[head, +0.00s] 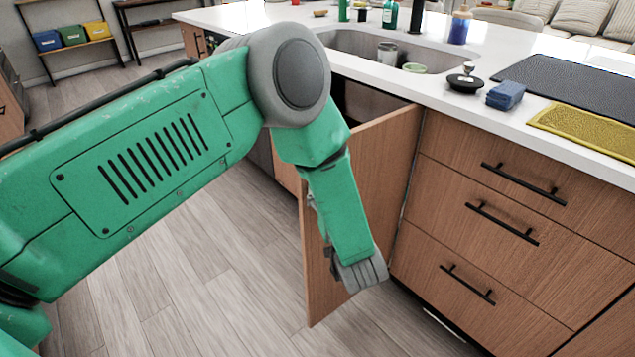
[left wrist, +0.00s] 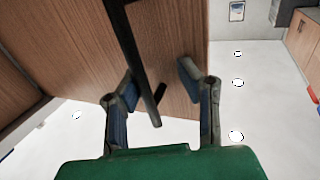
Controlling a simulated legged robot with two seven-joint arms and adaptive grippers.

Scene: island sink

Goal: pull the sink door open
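The sink door (head: 382,165) is a wood panel hinged beside the drawers. It stands swung well out from the cabinet, with a dark opening behind it under the sink. My left gripper (head: 362,274) is at the door's outer face, low down, and hides part of it. In the left wrist view the door (left wrist: 165,35) fills the upper middle, and its black bar handle (left wrist: 138,65) runs between the fingers of my left gripper (left wrist: 158,80). The fingers are apart, with gaps beside the bar. In the head view the handle is hidden. My right gripper is not in view.
Drawers with black handles (head: 522,184) are close to the right of the door. The counter above holds a sink (head: 345,42), a blue sponge (head: 506,95) and a yellow mat (head: 585,131). The wooden floor (head: 215,280) left of the door is clear.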

